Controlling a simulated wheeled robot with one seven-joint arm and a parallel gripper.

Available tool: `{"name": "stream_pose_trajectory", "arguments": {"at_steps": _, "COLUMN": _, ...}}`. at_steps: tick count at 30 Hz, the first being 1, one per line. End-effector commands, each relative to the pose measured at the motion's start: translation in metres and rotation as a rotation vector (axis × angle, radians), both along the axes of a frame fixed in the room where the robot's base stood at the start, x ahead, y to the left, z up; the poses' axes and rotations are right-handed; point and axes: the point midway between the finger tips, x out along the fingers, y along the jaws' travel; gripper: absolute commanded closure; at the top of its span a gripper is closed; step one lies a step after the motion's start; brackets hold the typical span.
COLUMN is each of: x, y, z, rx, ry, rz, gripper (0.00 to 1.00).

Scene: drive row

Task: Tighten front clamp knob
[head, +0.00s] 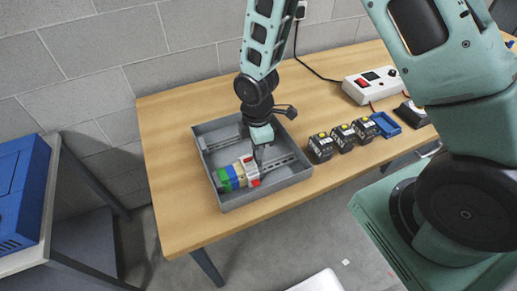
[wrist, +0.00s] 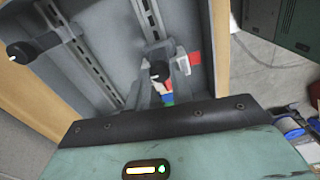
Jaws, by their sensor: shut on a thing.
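My gripper (head: 259,159) reaches down into a grey tray (head: 272,198) on the wooden table. It is shut at the near clamp, beside a row of green (head: 222,179), blue (head: 236,176) and pale parts with a red patch. In the wrist view, a black knob (wrist: 159,71) shows at the gripper's fingers (wrist: 168,66), and I take it as the front clamp knob held there. The fingers hide that knob in the head view. Another black clamp knob (head: 290,112) stands out at the tray's back right; it also shows at left in the wrist view (wrist: 21,51).
Several black battery-like blocks (head: 343,136) stand right of the tray, near a blue holder (head: 385,124). A white box with a red switch (head: 369,84) and a cable lies farther right. Slotted rails (head: 281,161) run along the tray floor. Bare table lies left of the tray.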

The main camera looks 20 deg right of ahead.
Motion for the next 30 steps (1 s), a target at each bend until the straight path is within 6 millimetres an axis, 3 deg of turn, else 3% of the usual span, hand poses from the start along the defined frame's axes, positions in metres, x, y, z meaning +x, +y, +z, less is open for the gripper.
{"name": "stream_pose_trajectory", "arguments": {"at_steps": 5, "x": 0.0004, "y": 0.0040, "z": -0.0006, "rx": 0.005, "ry": -0.004, "rz": -0.237, "gripper": 0.90}}
{"name": "stream_pose_trajectory", "arguments": {"at_steps": 25, "x": -0.0021, "y": 0.0046, "z": 0.0033, "rx": -0.001, "ry": 0.004, "rz": -1.715, "gripper": 0.90}}
{"name": "stream_pose_trajectory", "arguments": {"at_steps": 26, "x": -0.0017, "y": 0.0048, "z": 0.0010, "rx": 0.000, "ry": 0.004, "rz": -1.724, "gripper": 0.71}}
{"name": "stream_pose_trajectory", "arguments": {"at_steps": 30, "x": -0.0010, "y": 0.0036, "z": -0.0002, "rx": 0.000, "ry": 0.002, "rz": -1.712, "gripper": 0.32}}
